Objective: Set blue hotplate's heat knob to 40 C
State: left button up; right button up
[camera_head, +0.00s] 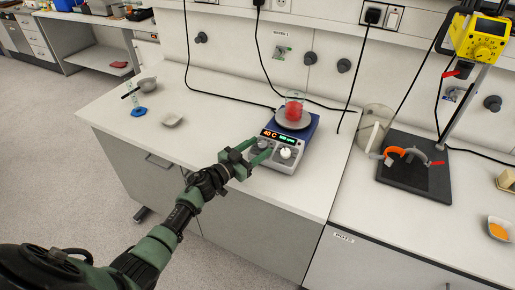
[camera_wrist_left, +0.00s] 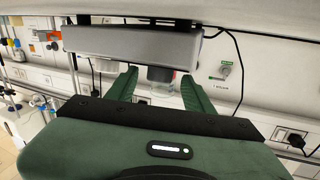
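The blue hotplate (camera_head: 313,127) stands on the white bench in the head view. Its grey front panel has a display (camera_head: 282,137) with orange digits that look like 40 C and smaller green characters I cannot read. A white knob (camera_head: 285,153) sits on the panel's right; another knob (camera_head: 263,145) on the left is partly hidden by my gripper. My left gripper (camera_head: 258,151) is at that left knob, its green fingers apart; whether they touch it I cannot tell. In the left wrist view the fingers (camera_wrist_left: 160,88) are also spread apart. My right gripper is out of view.
A beaker with red liquid (camera_head: 294,106) stands on the hotplate's round plate. A clear jug (camera_head: 373,127) and a dark stand base (camera_head: 417,178) are to the right. A small dish (camera_head: 172,120) lies left. The bench front left of the hotplate is clear.

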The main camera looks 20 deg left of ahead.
pick_arm(q)
jog(key=shift+s, duration=0.1)
jog(key=v, duration=0.7)
jog(key=shift+s+a+b, duration=0.15)
jog(key=shift+s+b, duration=0.1)
jog(key=shift+b, duration=0.15)
